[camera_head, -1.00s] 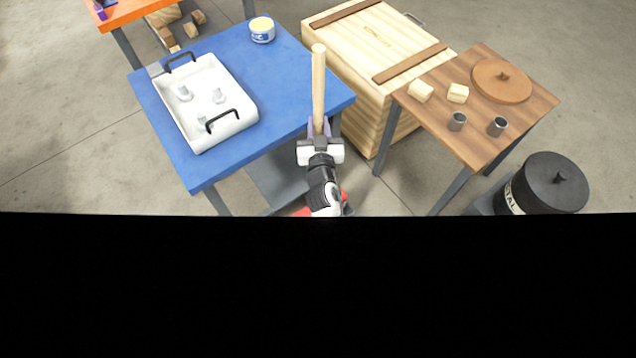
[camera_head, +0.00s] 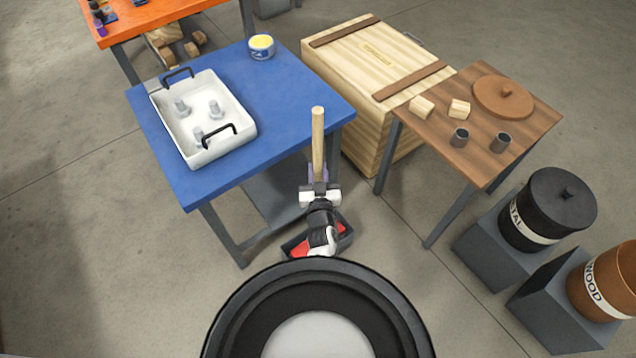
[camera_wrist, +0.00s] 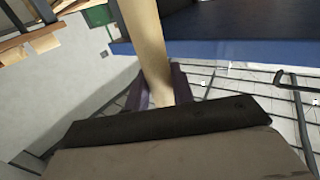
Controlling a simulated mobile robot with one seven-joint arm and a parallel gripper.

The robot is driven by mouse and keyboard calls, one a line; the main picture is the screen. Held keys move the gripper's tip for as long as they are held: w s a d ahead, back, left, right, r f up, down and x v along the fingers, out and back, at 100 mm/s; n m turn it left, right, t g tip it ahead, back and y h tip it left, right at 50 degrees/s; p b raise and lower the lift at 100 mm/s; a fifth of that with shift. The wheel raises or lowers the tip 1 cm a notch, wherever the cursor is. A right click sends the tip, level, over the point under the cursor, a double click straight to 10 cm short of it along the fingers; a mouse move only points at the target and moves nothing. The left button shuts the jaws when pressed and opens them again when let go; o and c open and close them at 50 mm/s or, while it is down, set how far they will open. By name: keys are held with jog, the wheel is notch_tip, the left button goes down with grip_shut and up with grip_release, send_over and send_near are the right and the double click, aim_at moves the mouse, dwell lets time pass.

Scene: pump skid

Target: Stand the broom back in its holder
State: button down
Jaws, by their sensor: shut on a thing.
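The broom's pale wooden handle (camera_head: 318,138) stands roughly upright in the head view, in front of the blue table's right part. My gripper (camera_head: 319,178) is shut on the handle below its top end. In the wrist view the handle (camera_wrist: 147,42) runs down between the purple fingers (camera_wrist: 163,90) of my gripper. The handle's lower end is hidden.
The blue table (camera_head: 285,105) bears a white tray (camera_head: 243,132) with bolt-like parts and a round tin (camera_head: 261,46). A wooden crate (camera_head: 365,60) and brown table (camera_head: 520,133) stand right. Black (camera_head: 545,205) and brown bins (camera_head: 592,278) stand front right.

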jog(key=shift+f+b, duration=0.5)
jog(key=shift+f, duration=1.65)
jog(key=shift+f, duration=0.2)
jog(key=c, duration=1.2)
grip_release()
jog(key=shift+r, duration=0.1)
jog(key=shift+s, duration=0.1)
